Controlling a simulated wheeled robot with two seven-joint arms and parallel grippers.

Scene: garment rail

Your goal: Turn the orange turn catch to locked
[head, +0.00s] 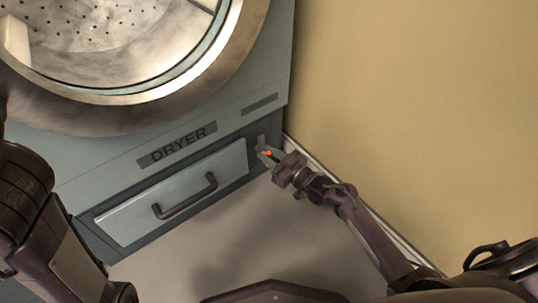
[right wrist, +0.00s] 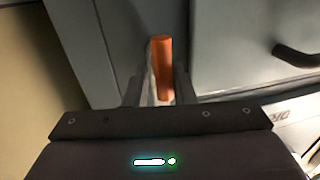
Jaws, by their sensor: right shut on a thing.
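The orange turn catch (head: 268,153) is at the lower right corner of the dryer front, beside the drawer. In the right wrist view the catch (right wrist: 163,62) is an upright orange bar between my fingers. My right gripper (head: 272,158) is shut on the catch; its fingers (right wrist: 158,90) flank the bar on both sides. The catch's base and any lock marking are mostly hidden by the gripper. My left arm comes in at the left edge of the head view, but its gripper jaws do not show.
The dryer drawer (head: 180,195) with a dark bar handle (head: 186,197) lies left of the catch and looks closed. The round dryer door opening (head: 100,40) is above. A tan wall (head: 420,100) stands close on the right. The floor (head: 240,235) in front is clear.

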